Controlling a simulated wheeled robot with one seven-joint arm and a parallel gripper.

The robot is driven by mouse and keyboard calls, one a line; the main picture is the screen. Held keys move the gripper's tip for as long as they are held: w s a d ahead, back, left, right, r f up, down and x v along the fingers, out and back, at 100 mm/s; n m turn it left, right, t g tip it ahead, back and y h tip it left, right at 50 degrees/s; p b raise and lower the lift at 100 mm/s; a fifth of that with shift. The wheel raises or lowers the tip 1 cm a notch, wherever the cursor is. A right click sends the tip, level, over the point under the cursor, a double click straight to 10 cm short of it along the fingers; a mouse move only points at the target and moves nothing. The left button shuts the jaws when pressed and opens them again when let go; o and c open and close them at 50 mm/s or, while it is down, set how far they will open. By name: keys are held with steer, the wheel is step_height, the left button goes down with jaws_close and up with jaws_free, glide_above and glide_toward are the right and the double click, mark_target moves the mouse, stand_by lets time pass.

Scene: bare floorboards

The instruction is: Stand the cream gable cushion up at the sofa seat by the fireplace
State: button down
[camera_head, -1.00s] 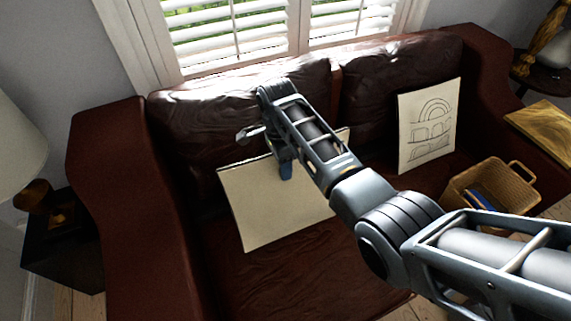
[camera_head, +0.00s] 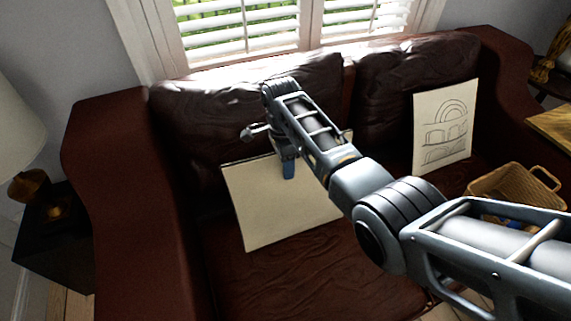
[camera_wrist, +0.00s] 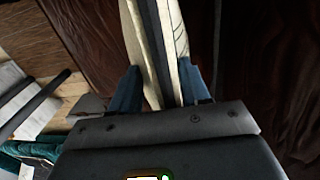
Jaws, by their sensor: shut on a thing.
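The plain cream cushion (camera_head: 275,210), flat and panel-like in the head view, is at the left seat of the dark red leather sofa (camera_head: 270,285). It leans back, tilted, toward the left back cushion. My gripper (camera_head: 288,170) is at its upper edge, with one blue fingertip showing in front. In the wrist view my gripper (camera_wrist: 160,88) is shut on the cream cushion (camera_wrist: 134,38), which is seen edge-on with a dark band along it. Whether its lower edge touches the seat is hard to tell. My arm hides its upper right part. No fireplace is in view.
A cream panel with an arch drawing (camera_head: 445,127) stands against the right back cushion. A wicker basket (camera_head: 510,190) with blue things inside is at the right. A lamp (camera_head: 20,120) and dark side table (camera_head: 60,245) are at the left. A window (camera_head: 300,30) is behind.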

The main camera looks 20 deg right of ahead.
steer(key=shift+c, duration=2.3)
jaws_free()
